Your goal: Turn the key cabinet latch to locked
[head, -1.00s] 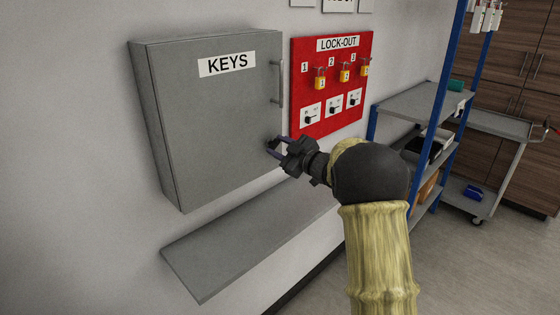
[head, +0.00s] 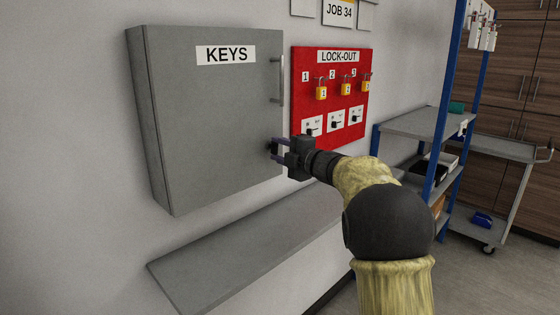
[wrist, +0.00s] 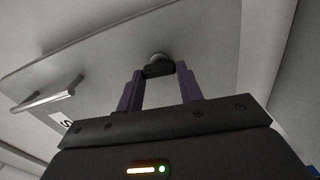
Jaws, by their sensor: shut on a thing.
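The grey key cabinet (head: 215,120) hangs on the wall at the left, its door flat and closed, with a "KEYS" label. Its latch is a small dark knob at the door's lower right edge, mostly hidden by my gripper in the head view. In the wrist view the dark latch (wrist: 158,69) sits between the purple fingertips, with a round silver part behind it. My gripper (head: 275,147) is shut on the latch. The cabinet door also fills much of the wrist view (wrist: 215,60). I cannot tell the latch's locked or unlocked marking.
A silver door handle (head: 281,80) stands out above the latch. A red lock-out board (head: 345,100) with yellow padlocks is close on the right. A grey shelf (head: 230,265) juts out below the cabinet. A blue-posted rack (head: 440,150) and trolley stand farther right.

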